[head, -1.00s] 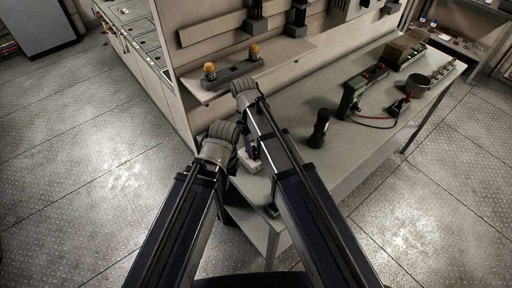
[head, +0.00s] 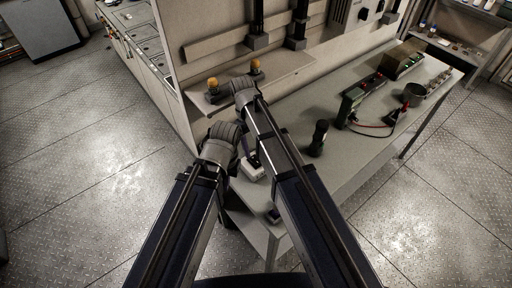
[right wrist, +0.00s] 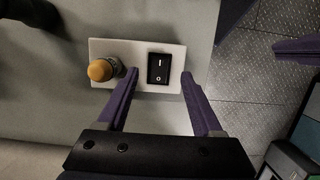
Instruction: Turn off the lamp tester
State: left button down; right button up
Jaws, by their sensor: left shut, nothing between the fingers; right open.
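The lamp tester (right wrist: 103,47) is a white plate-topped box with an orange lamp (right wrist: 100,70) at its left and a black rocker switch (right wrist: 158,68) marked I and O. I cannot tell whether the lamp is lit. In the head view the tester (head: 252,174) is a small white box at the bench's near corner, partly hidden by my arms. My right gripper (right wrist: 160,74) is open and empty, its fingertips either side of the switch. My left gripper (right wrist: 299,48) shows at the right wrist view's right edge, shut and empty, apart from the tester. Its fingertips are hidden in the head view.
The metal floor left is clear.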

pick_arm(q)
notch_tip(320, 180, up, 3)
jog(key=shift+f+p, duration=0.2)
jog(key=shift+p, duration=0.6)
pick_arm(e)
jog(key=v, duration=0.2)
jog(key=shift+w+r, duration=0.1)
jog(key=shift+r, duration=0.25)
pick_arm(q)
jog(key=shift+f+b, duration=0.65)
pick_arm(e)
jog(key=s+d+f+m+t, duration=0.2)
jog(key=s+m, duration=0.1)
jog(key=s, duration=1.1)
